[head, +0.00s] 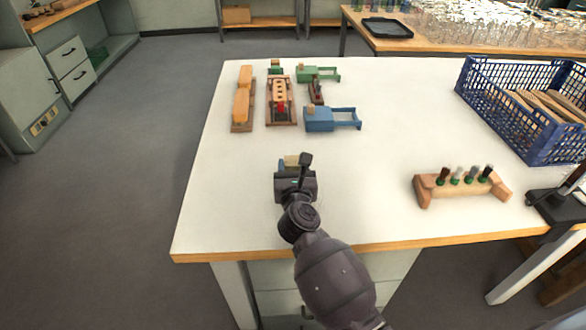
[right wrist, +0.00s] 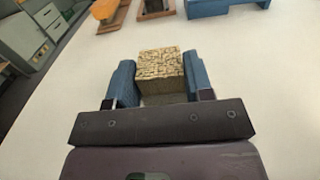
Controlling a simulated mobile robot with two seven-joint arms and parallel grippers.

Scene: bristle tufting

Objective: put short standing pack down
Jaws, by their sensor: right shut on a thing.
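The short pack (right wrist: 160,65) is a tan block with a rough, bristly speckled top. It stands between the two blue fingers of my right gripper (right wrist: 160,85), which is shut on it. In the head view only a small tan part of the pack (head: 291,161) shows beyond my right gripper (head: 293,167), over the near left part of the white table (head: 380,150). The gripper hides its lower part, so I cannot tell whether it touches the table top. My left gripper is not in view.
Wooden blocks (head: 243,95), a wooden fixture with a row of holes (head: 280,98), a green tool (head: 315,74) and a blue tool (head: 330,118) lie beyond the gripper. A wooden rack with dark-topped pieces (head: 460,188) and a blue crate (head: 500,105) stand right. The table's middle is clear.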

